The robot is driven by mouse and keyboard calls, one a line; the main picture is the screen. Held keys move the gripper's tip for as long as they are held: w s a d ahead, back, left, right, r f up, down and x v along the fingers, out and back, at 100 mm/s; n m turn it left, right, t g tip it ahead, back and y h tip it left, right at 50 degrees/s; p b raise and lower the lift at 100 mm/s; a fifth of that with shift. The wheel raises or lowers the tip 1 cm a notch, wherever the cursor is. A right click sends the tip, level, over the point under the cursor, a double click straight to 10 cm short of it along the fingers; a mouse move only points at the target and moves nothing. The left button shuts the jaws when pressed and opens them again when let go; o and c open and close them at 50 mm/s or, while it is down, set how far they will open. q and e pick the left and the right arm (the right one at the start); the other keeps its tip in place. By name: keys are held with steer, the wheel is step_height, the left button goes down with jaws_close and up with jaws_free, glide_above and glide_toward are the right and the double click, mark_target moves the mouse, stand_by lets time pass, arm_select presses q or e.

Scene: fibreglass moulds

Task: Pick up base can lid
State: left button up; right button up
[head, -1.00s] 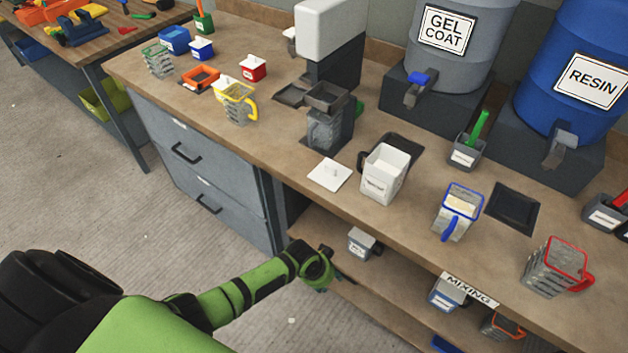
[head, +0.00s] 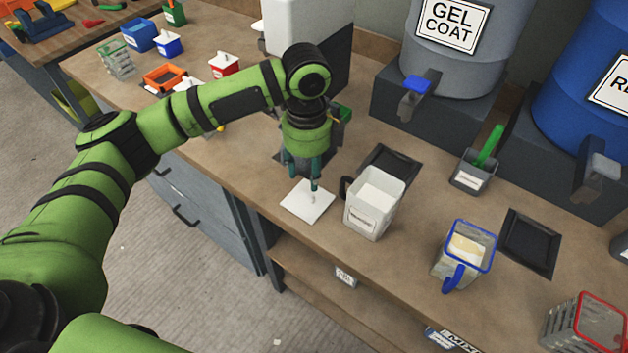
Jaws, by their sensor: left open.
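The base can lid, a flat white square lid (head: 305,207), lies on the bench top just left of the white can. A small knob at its middle is partly hidden by a gripper finger. My left gripper (head: 303,181) points down right over the lid, its teal fingers apart on either side above it. It is open and holds nothing; I cannot tell whether a fingertip touches the lid. The white can (head: 373,208), with a dark handle and a label, stands open beside the lid. My right gripper is not in view.
A blue-rimmed clear jug (head: 462,255) and a red-rimmed jug (head: 585,325) stand to the right. Dark square trays (head: 528,243) lie on the bench. The gel coat drum (head: 455,50) stands behind.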

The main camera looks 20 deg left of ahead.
mark_target(306, 194)
arm_select(q)
steer(key=f+p, duration=0.1)
steer(key=s+f, duration=0.1)
steer(key=f, duration=0.1)
steer(key=shift+s+a+f+p, duration=0.1)
steer(key=shift+s+p, duration=0.1)
steer(key=shift+p, duration=0.15)
steer(key=f, duration=0.2)
steer(key=shift+w+f, duration=0.2)
steer(key=shift+f, duration=0.4)
steer(key=c, duration=0.9)
jaws_close()
steer(key=shift+w+r, duration=0.1)
steer(key=shift+r, duration=0.05)
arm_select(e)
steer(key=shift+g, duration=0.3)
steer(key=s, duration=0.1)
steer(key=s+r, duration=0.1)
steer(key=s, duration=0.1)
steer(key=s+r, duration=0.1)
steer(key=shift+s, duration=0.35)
